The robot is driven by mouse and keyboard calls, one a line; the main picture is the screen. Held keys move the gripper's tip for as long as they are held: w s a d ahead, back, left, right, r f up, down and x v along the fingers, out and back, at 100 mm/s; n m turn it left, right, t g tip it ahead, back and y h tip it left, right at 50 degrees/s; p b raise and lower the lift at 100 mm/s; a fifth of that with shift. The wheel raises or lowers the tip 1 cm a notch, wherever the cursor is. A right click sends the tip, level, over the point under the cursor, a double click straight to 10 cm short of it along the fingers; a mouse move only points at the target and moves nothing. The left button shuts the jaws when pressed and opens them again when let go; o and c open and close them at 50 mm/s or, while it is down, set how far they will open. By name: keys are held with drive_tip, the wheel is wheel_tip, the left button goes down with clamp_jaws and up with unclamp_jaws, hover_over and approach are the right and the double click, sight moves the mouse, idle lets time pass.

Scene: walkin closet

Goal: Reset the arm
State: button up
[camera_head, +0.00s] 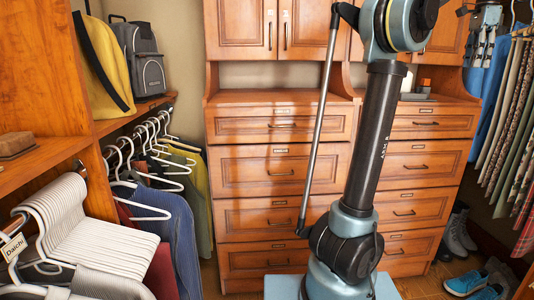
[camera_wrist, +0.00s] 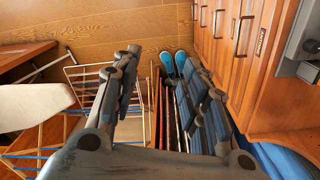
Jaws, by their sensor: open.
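My gripper (camera_head: 483,50) hangs at the top right of the head view, fingers pointing down, beside the hanging trousers. In the wrist view my gripper (camera_wrist: 160,75) is open, its two grey fingers spread apart with nothing held between them. My arm rises in front of the wooden dresser (camera_head: 282,160) and bends over at the top, where part of it leaves the picture.
Hanging trousers (camera_head: 508,110) and blue shoes (camera_head: 466,281) are at the right. Hangers with clothes (camera_head: 182,225) and a grey backpack (camera_head: 143,60) are at the left. The wrist view shows a drying rack (camera_wrist: 88,76) and an ironing board (camera_wrist: 30,105).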

drive_tip(key=w+a+f+n, duration=0.1)
drive_tip(key=a+f+n, duration=0.4)
drive_tip(key=a, duration=0.5)
drive_tip(key=a+f+n+t, duration=0.1)
drive_tip(key=a+f+n, duration=0.1)
drive_tip(key=a+f, duration=0.7)
drive_tip(key=w+a+f+n, duration=0.1)
drive_tip(key=a+f+n, duration=0.35)
drive_tip(key=a, duration=0.65)
drive_tip(key=s+a+f+n, duration=0.3)
drive_tip(key=s+a+f, duration=0.2)
drive_tip(key=f, duration=0.5)
drive_tip(key=s+a+f+n+t, duration=0.1)
drive_tip(key=s+a+f+n, duration=0.2)
drive_tip(key=f, duration=0.7)
drive_tip(key=s+a+f+n, duration=0.3)
drive_tip(key=s+a+f, duration=0.4)
drive_tip(key=a+f, duration=0.2)
drive_tip(key=shift+a+f+n, duration=0.2)
drive_tip(key=shift+f+n, duration=0.15)
drive_tip(key=shift+f, duration=0.6)
drive_tip(key=shift+s, duration=0.1)
drive_tip(key=shift+w+f, duration=0.2)
drive_tip(key=shift+w, duration=0.25)
